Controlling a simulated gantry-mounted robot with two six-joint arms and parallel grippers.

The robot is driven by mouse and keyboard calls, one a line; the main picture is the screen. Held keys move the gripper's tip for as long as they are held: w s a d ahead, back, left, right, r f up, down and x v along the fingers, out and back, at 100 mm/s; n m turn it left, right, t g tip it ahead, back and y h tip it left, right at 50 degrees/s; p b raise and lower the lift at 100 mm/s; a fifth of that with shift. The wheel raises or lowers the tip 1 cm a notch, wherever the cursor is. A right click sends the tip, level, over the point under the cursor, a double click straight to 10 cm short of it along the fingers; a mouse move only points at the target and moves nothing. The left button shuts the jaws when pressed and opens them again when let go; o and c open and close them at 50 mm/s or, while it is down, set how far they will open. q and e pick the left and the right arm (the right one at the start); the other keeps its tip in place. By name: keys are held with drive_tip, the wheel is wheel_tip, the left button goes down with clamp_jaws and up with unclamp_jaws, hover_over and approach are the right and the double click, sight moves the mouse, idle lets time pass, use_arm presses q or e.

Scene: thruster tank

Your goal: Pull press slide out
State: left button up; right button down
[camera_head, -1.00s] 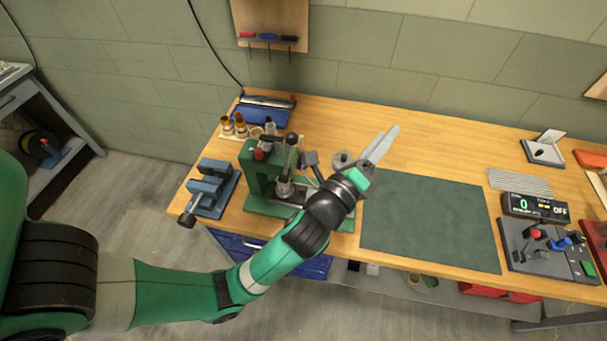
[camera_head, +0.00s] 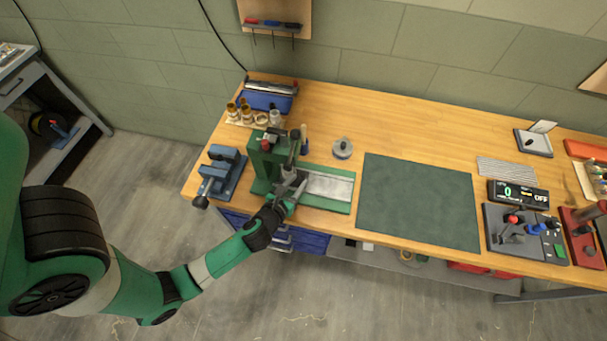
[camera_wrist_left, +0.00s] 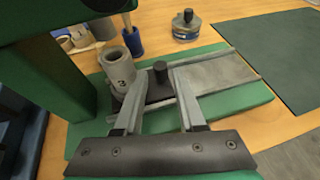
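The green press (camera_head: 266,160) stands on the left part of the bench, and its frame fills the left of the left wrist view (camera_wrist_left: 62,75). Its slide (camera_wrist_left: 158,92) is a dark block with an upright black knob (camera_wrist_left: 160,70), sitting at the press end of a grey rail track (camera_head: 328,186) that runs right. A grey cup marked 3 (camera_wrist_left: 117,70) stands at the slide's left end. My left gripper (camera_head: 290,184) is low at the slide; in the wrist view its open fingers (camera_wrist_left: 158,84) lie on either side of the knob, with gaps visible. My right gripper is out of view.
A blue vise (camera_head: 223,172) stands left of the press. Cups and a blue tray (camera_head: 268,98) are behind it. A round metal piece (camera_head: 342,148) lies behind the track. The green mat (camera_head: 418,203) to the right is bare.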

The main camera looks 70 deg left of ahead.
sight(302, 177)
use_arm(q)
drive_tip(key=x, duration=0.5)
drive_tip(key=shift+b, duration=0.4)
clamp_jaws()
idle(0.9)
